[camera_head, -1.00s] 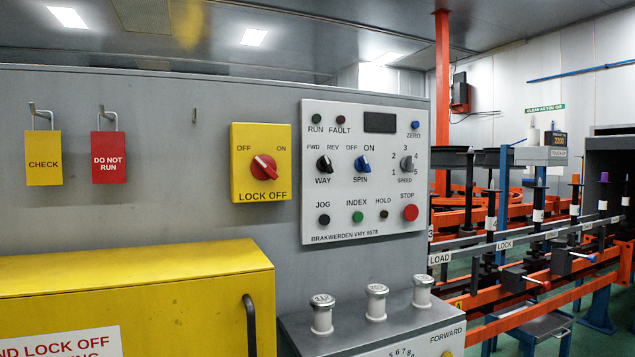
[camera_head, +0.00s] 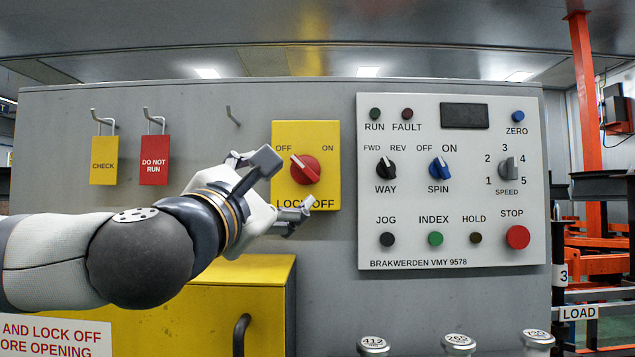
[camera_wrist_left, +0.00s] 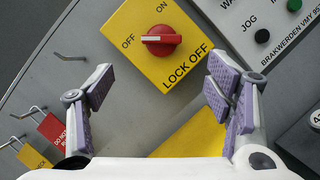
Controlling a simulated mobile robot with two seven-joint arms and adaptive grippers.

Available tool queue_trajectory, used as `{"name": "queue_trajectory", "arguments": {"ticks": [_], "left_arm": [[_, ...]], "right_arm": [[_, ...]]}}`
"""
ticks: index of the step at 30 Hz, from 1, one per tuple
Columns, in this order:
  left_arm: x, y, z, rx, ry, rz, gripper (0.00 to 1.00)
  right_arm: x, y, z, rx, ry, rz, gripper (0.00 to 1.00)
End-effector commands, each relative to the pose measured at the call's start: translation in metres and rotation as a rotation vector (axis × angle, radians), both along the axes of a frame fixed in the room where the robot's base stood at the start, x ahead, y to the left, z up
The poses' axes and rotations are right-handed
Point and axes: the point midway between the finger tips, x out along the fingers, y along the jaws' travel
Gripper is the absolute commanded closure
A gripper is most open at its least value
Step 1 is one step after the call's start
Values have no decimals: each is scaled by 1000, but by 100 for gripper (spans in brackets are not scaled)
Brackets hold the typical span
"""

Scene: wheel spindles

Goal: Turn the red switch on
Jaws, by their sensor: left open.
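The red switch (camera_head: 305,169) is a round knob with a raised handle on the yellow lock-off plate (camera_head: 325,132). Its white mark points up and left, towards OFF. My left gripper (camera_head: 284,186) is open just in front of the plate's left side, with one finger above the other. In the left wrist view the red switch (camera_wrist_left: 161,40) lies beyond the gap between the open fingers (camera_wrist_left: 160,88), free of both. The yellow plate (camera_wrist_left: 190,57) appears tilted there. The gripper partly covers the plate's left edge and LOCK OFF label in the head view. My right gripper is not in view.
A control panel (camera_head: 460,200) with knobs and buttons is close to the plate's right. Hooks hold a yellow CHECK tag (camera_head: 104,160) and a red DO NOT RUN tag (camera_head: 154,158) at left. A yellow box (camera_head: 240,270) juts out below. Silver knobs (camera_head: 458,343) stand lower right.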

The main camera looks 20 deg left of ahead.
Motion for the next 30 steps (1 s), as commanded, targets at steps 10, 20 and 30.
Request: {"name": "queue_trajectory", "arguments": {"ticks": [10, 20, 30], "left_arm": [[74, -1, 24, 2, 0, 1, 27], [113, -2, 33, 4, 1, -3, 27], [114, -2, 32, 4, 2, -2, 56]], "right_arm": [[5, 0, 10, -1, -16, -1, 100], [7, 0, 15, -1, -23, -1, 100], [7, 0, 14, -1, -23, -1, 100]]}}
